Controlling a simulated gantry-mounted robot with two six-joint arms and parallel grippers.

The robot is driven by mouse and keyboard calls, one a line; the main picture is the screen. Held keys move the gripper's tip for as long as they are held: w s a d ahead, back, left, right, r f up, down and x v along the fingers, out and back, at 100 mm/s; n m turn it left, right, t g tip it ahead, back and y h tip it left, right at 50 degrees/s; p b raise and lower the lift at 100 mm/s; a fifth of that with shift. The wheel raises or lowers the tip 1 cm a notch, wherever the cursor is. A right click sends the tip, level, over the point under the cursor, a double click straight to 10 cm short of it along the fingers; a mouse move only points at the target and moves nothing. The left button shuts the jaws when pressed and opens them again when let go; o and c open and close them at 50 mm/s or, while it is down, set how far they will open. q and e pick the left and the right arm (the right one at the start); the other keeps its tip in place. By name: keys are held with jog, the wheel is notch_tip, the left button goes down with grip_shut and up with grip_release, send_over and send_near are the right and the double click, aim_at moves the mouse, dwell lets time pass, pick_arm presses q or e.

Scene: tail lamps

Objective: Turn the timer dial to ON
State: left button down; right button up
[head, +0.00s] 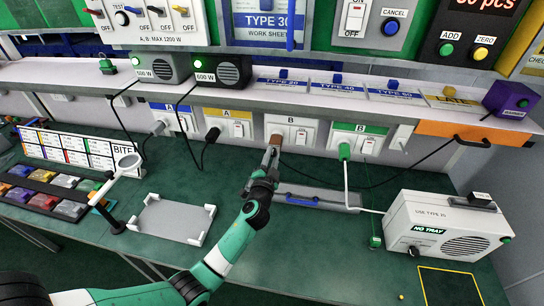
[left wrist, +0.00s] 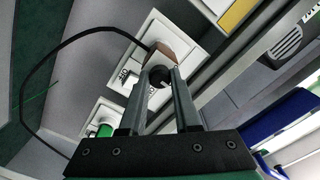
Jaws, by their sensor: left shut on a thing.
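A tan block (head: 275,139) sits at the white socket plate marked B in the head view. My right gripper is not in view.
A black cable (left wrist: 62,45) loops from the tan block. A green plug (head: 345,151) stands in the socket to the right. A pale tray (head: 172,219) and a round mirror-like stand (head: 129,162) are at the left.

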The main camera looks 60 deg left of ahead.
pick_arm(q)
jog(key=m+p, duration=0.1)
jog(key=m, duration=0.5)
jog(key=shift+m, duration=0.4)
dwell(0.3)
jog(key=c, duration=0.6)
grip_release()
jog(key=shift+d, duration=0.1)
jog(key=p+v, duration=0.1)
jog(key=v, duration=1)
jog(key=shift+s+d+p, duration=0.2)
jog(key=shift+d+p, duration=0.05)
jog(key=shift+p, duration=0.1)
jog(key=shift+w+d, duration=0.1)
